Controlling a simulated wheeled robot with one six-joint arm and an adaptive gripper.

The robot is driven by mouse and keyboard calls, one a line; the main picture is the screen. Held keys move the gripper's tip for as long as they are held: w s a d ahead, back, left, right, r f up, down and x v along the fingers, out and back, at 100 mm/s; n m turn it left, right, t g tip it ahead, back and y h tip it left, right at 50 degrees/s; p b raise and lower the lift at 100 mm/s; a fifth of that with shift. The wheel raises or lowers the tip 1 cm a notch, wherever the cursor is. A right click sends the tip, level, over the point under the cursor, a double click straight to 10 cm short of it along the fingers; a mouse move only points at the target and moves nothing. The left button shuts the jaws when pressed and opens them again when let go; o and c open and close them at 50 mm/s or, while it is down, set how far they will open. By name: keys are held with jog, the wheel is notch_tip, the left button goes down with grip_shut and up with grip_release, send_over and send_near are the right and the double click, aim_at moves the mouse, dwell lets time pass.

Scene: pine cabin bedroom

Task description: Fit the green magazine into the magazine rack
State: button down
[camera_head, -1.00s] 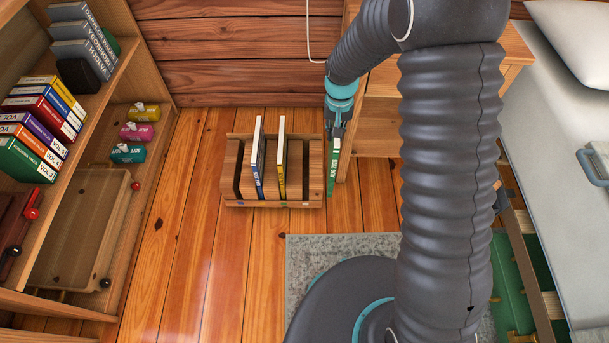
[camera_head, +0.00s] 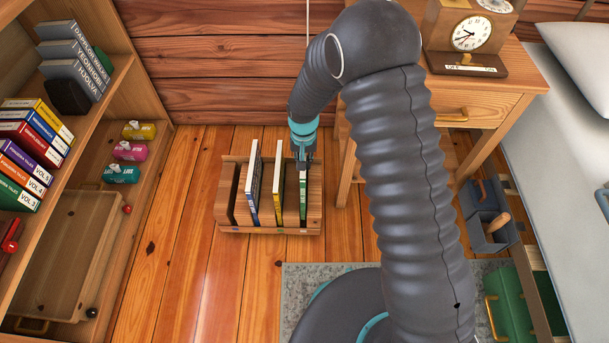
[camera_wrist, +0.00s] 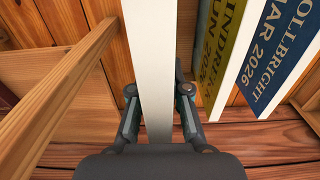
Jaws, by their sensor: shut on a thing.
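The green magazine (camera_head: 303,198) is upright, its spine facing the front. My gripper (camera_head: 303,162) is shut on its top edge; in the wrist view the fingers (camera_wrist: 158,112) clasp the white page edge (camera_wrist: 150,60) from both sides. The wooden magazine rack (camera_head: 270,230) stands on the floor. The magazine is over or in the rack's right part, between the yellow magazine (camera_head: 278,190) and the rack's right end. I cannot tell whether its lower edge touches the rack's bottom.
A blue-spined magazine (camera_head: 252,190) stands left of the yellow one in the rack. A bookshelf (camera_head: 100,200) is at the left. A wooden nightstand (camera_head: 490,95) with a clock (camera_head: 468,35) is at the right. A grey rug (camera_head: 300,275) lies in front.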

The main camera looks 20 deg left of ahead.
notch_tip(320, 180, down, 7)
jog(key=shift+f, duration=0.15)
dwell(0.4)
jog(key=shift+f, duration=0.15)
jog(key=c, duration=1.1)
grip_release()
jog(key=shift+c, duration=0.2)
notch_tip(320, 180, up, 12)
jog(key=shift+r, duration=0.15)
jog(key=shift+d, duration=0.1)
